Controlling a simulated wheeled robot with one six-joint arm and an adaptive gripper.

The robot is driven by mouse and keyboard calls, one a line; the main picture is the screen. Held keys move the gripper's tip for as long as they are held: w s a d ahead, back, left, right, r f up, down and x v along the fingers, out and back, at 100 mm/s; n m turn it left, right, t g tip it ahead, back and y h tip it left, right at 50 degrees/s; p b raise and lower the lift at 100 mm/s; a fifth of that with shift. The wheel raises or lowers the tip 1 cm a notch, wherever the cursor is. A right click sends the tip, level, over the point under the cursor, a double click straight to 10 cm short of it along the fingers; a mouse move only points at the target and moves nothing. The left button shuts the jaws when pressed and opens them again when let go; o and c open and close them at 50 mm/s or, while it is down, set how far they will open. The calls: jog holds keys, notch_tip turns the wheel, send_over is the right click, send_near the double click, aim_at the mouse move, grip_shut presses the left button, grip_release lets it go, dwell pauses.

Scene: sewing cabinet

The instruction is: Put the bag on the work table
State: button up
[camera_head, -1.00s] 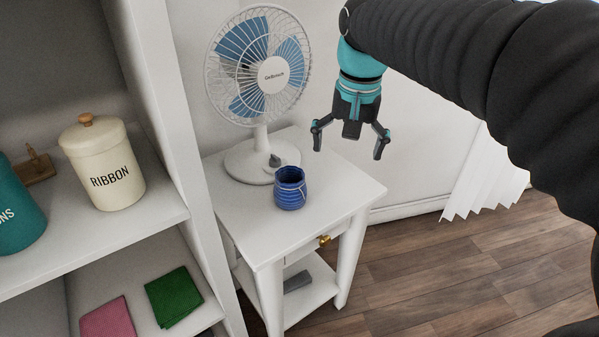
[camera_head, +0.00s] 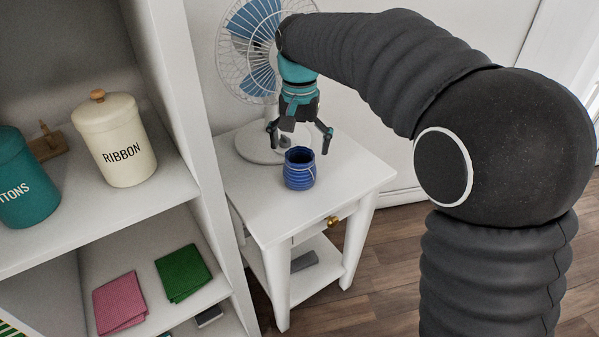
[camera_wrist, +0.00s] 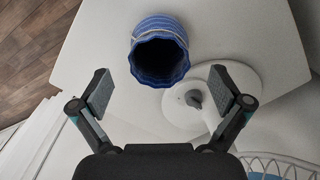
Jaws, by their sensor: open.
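The blue bag (camera_head: 299,172) is a small ribbed pouch with an open top and a light cord around it. It stands upright on the white side table (camera_head: 345,185). In the wrist view the bag (camera_wrist: 158,48) lies ahead of and between the spread fingers. My gripper (camera_head: 299,142) is open and empty, pointing down just above and behind the bag's rim. In the wrist view my gripper (camera_wrist: 165,97) does not touch the bag. I cannot tell whether the side table is the work table; no other table shows.
A white fan (camera_head: 250,60) stands behind the bag, its base close to my gripper. White shelving (camera_head: 190,130) at left holds a ribbon jar (camera_head: 115,140), a teal jar (camera_head: 24,180), and pink (camera_head: 120,303) and green (camera_head: 183,273) cloths. The table's front right is clear.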

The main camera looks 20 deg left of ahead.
aim_at(299, 166)
jog(key=shift+s+f+b, duration=0.1)
jog(key=shift+f+b, duration=0.2)
jog(key=shift+f, duration=2.7)
jog(key=c, duration=1.2)
